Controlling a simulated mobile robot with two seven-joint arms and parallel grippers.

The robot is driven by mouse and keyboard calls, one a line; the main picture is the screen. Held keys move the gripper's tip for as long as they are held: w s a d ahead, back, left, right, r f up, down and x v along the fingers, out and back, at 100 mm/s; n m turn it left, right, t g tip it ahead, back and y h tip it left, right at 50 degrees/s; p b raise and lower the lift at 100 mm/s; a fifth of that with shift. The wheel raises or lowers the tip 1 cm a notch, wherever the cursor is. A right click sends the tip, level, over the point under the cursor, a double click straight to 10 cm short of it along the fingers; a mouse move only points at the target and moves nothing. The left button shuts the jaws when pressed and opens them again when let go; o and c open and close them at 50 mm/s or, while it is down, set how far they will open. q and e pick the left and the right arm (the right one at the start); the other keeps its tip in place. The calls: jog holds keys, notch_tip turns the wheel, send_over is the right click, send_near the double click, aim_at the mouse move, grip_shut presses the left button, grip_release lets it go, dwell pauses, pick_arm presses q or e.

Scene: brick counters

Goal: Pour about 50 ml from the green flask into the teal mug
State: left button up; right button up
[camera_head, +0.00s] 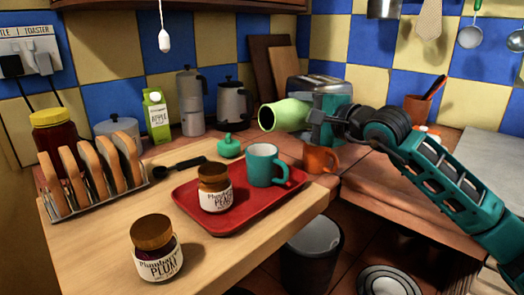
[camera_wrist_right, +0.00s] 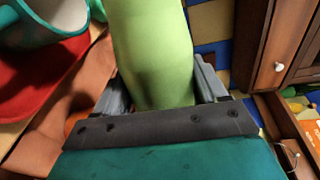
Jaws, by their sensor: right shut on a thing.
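The green flask (camera_head: 285,115) is held up by my right gripper (camera_head: 318,121), tilted onto its side with its open mouth facing left. The gripper is shut on it, and in the right wrist view the flask (camera_wrist_right: 152,50) lies between the two fingers (camera_wrist_right: 160,88). The teal mug (camera_head: 263,166) stands upright on the red tray, below and slightly left of the flask. It also shows at the upper left of the right wrist view (camera_wrist_right: 45,18). The flask is apart from the mug. No liquid stream shows, and the mug's contents cannot be made out. My left gripper is not in view.
The red tray (camera_head: 240,219) also holds a peach jar (camera_head: 215,190). A green lid-like piece (camera_head: 229,146) lies behind the tray. An orange mug (camera_head: 320,158) stands right of the teal mug. A plum jar (camera_head: 156,250) and toast rack (camera_head: 95,178) stand at left.

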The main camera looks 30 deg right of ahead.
pick_arm(q)
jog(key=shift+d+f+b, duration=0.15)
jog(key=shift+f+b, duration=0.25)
jog(key=shift+b, duration=0.05)
pick_arm(e)
jog(key=shift+n, duration=0.4)
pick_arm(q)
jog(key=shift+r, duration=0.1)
pick_arm(e)
jog(key=shift+d+r, duration=0.15)
jog(key=shift+d, duration=0.05)
dwell(0.8)
jog(key=shift+r+n, duration=0.1)
jog(key=shift+n, duration=0.2)
dwell(1.5)
